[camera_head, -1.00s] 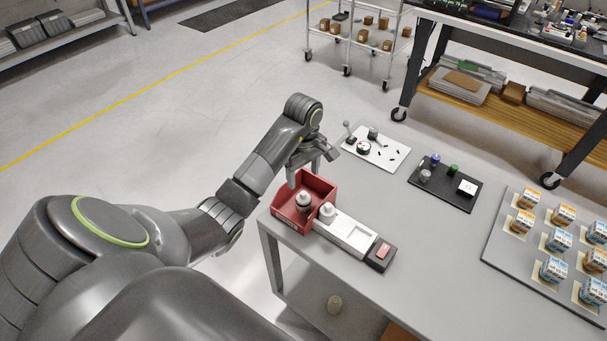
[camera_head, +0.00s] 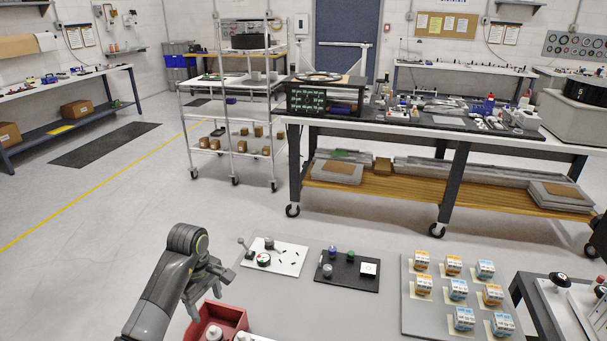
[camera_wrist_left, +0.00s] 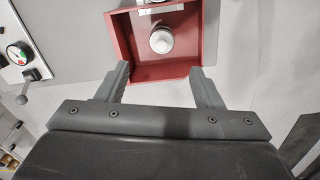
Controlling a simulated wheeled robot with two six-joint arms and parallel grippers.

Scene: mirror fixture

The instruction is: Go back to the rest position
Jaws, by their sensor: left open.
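My left gripper (camera_head: 207,290) hangs over the near left edge of the grey table (camera_head: 300,300), beside and above the red bin (camera_head: 232,312). In the left wrist view its two fingers (camera_wrist_left: 160,88) are spread apart with nothing between them. The red bin also shows there (camera_wrist_left: 165,73), just beyond the fingertips, with a white-topped round part (camera_wrist_left: 161,40) standing inside it. In the head view that part (camera_head: 214,333) is cut by the bottom edge. My right gripper is not in view.
A white board (camera_head: 285,258) with a gauge and lever and a black board (camera_head: 347,270) lie on the table. A grey panel (camera_head: 412,318) with several small boxes is at right. A wheeled wire rack (camera_head: 232,130) and a workbench (camera_head: 440,180) stand behind. Floor at left is clear.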

